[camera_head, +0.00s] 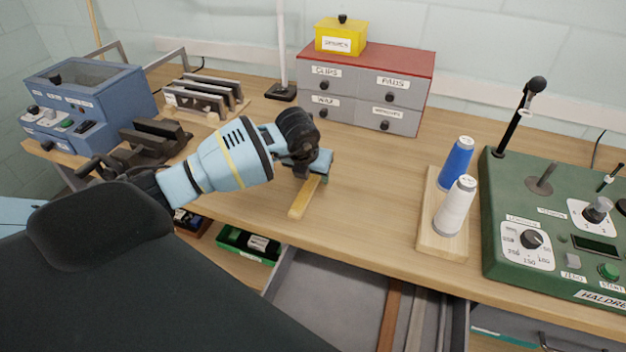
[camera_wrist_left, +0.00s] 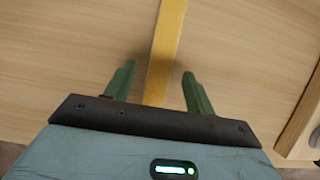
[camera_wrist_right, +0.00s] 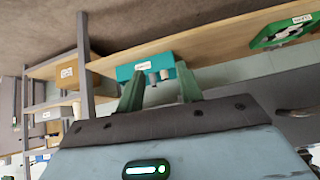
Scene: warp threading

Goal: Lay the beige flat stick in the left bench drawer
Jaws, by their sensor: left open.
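The beige flat stick (camera_head: 303,200) lies on the wooden bench top near the front edge, one end under my left gripper (camera_head: 319,180). In the left wrist view the stick (camera_wrist_left: 168,38) runs between the two green fingers of the left gripper (camera_wrist_left: 159,70), with a gap on each side. That gripper is open. The bench drawer (camera_head: 335,292) below the bench edge is pulled out, with brown and grey strips in it. My right gripper (camera_wrist_right: 160,75) shows only in its wrist view, fingers apart and nothing between them.
A wooden stand with a blue spool (camera_head: 457,160) and a white spool (camera_head: 456,205) is right of the stick. A green machine (camera_head: 560,225) stands further right. A small drawer cabinet (camera_head: 367,90) is behind. A green bin (camera_head: 248,243) sits below the bench edge.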

